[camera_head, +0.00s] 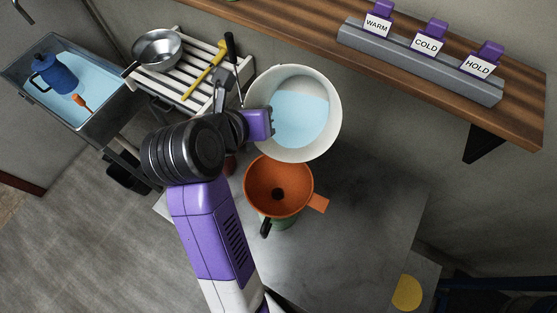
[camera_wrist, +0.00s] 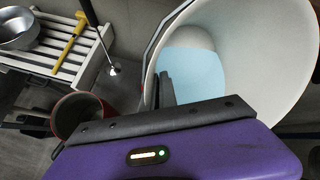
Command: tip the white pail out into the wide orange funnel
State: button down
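The white pail (camera_head: 328,112) holds light blue liquid (camera_head: 298,118) and its open mouth faces the head camera. It also fills the upper right of the wrist view (camera_wrist: 285,75). My gripper (camera_head: 268,122) is at the pail's left rim, its dark fingers (camera_wrist: 166,90) closed on the rim area; the exact contact is partly hidden. The wide orange funnel (camera_head: 292,202) sits just below the pail in the head view, with a dark hole in its middle and an orange tab at its right. No liquid shows in the funnel or falling from the pail.
A sink (camera_head: 105,100) with a blue jug (camera_head: 55,75) and a slatted rack (camera_head: 205,55) with a metal bowl (camera_head: 157,50) stand at the left. A shelf (camera_head: 520,115) with labelled purple blocks runs at upper right.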

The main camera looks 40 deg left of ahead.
jog(key=shift+s+d+f+t+y, duration=0.15)
jog(key=shift+t+y, duration=0.2)
jog(key=shift+t, duration=0.4)
jog(key=shift+s+t+y, duration=0.15)
jog(key=shift+t+y, duration=0.2)
jog(key=shift+t, duration=0.4)
dwell(0.7)
jog(key=shift+s+d+r+t+y+b, duration=0.1)
jog(key=shift+s+r+t+y+b, duration=0.2)
jog(key=shift+b, duration=0.9)
jog(key=shift+d+r+t+y+b, duration=0.1)
jog(key=shift+r+t+b, duration=0.25)
jog(key=shift+b, duration=0.8)
